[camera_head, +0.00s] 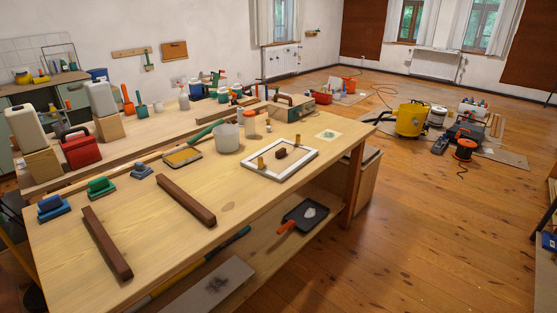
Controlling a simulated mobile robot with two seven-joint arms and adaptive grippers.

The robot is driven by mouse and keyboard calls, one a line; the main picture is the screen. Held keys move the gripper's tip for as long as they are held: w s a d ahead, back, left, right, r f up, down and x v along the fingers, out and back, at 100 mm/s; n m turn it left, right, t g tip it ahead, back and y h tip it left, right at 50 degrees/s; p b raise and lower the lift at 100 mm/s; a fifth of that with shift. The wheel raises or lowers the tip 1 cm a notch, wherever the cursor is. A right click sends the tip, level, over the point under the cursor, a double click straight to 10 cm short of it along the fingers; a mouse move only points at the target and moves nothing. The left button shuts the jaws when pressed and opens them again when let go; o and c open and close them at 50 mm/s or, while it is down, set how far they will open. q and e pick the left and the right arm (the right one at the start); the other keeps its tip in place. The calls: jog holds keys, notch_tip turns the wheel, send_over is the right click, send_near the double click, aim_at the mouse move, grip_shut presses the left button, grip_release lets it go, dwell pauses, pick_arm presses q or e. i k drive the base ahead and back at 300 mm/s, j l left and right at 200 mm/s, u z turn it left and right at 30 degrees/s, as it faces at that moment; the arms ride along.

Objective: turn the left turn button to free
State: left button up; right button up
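A white rectangular frame (262,174) lies flat on the wooden workbench, right of its middle. A small yellow-brown upright piece stands at the frame's left side and looks like the left turn button (261,164). A similar piece, the right one (297,140), stands at the far right side. A dark brown block (280,153) sits between them inside the frame. The pieces are too small to tell which way they are turned. Neither of my grippers shows in the head view.
On the workbench (235,196), two dark wooden bars (186,200) (107,241) lie left of the frame. A lower shelf holds a black tray (306,213). The bench's front right is clear.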

aim_at(260, 159)
jog(key=i+l+u, duration=0.3)
jog(key=i+l, duration=0.15)
jog(key=l, duration=0.25)
jog(key=i+l+u, duration=0.15)
jog(key=l, duration=0.25)
jog(key=i+l+u, duration=0.2)
jog(key=l, duration=0.2)
